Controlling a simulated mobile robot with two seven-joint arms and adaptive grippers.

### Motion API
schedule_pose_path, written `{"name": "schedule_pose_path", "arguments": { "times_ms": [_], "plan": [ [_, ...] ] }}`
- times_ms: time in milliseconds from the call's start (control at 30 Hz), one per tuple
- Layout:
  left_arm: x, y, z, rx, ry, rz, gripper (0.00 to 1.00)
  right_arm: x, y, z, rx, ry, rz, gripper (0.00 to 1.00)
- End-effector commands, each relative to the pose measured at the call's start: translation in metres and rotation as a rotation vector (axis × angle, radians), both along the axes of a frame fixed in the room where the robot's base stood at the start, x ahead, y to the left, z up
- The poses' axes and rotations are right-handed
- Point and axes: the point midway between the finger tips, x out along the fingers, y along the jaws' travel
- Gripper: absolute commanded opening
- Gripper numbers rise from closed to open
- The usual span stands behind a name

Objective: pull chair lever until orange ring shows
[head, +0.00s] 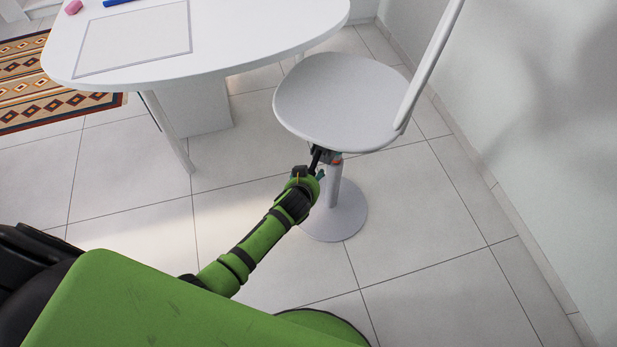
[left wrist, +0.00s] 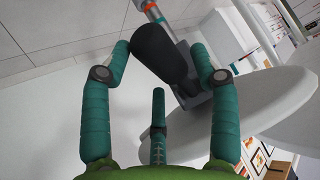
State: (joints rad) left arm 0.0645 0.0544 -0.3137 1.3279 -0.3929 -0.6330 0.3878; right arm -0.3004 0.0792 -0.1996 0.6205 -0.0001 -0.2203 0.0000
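A white chair (head: 345,95) stands on a round pedestal, its seat beside the table. Under the seat, a lever with a thick black handle (left wrist: 160,52) reaches toward my left gripper; its dark end also shows in the head view (head: 316,157). My left gripper (left wrist: 163,50) has its teal fingers spread on either side of the handle. The left fingertip is close to the handle; I cannot tell whether it touches. A gap shows at the right finger. Beyond the handle, a pale rod carries an orange band (left wrist: 155,14). In the head view the gripper (head: 311,171) is small below the seat. My right gripper is out of view.
A white table (head: 240,40) stands at the upper left, with a pink item (head: 73,7) and a blue item (head: 118,1) on it. A patterned rug (head: 60,85) lies at the left. A wall (head: 540,120) runs along the right. The tiled floor around the pedestal is clear.

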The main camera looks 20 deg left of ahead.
Motion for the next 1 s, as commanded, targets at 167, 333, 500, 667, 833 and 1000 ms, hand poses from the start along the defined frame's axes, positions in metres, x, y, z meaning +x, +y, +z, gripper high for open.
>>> {"name": "schedule_pose_path", "arguments": {
  "times_ms": [167, 333, 500, 667, 833, 1000],
  "plan": [
    [0.002, 0.002, 0.002, 0.003, -0.005, 0.001, 0.67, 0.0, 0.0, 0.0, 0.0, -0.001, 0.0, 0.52],
    [0.001, 0.002, 0.003, 0.004, -0.007, 0.001, 0.67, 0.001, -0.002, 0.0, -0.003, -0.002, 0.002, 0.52],
    [-0.008, 0.002, 0.011, 0.004, -0.008, 0.001, 0.67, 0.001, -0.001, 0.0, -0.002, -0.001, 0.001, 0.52],
    [-0.027, 0.0, 0.028, 0.004, -0.008, 0.001, 0.67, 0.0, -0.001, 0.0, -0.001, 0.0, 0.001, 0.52],
    [-0.05, -0.002, 0.049, 0.003, -0.008, 0.001, 0.67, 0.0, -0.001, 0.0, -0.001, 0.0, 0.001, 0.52],
    [-0.071, -0.004, 0.068, 0.002, -0.005, 0.001, 0.67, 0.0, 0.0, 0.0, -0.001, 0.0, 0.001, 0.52]
  ]
}}
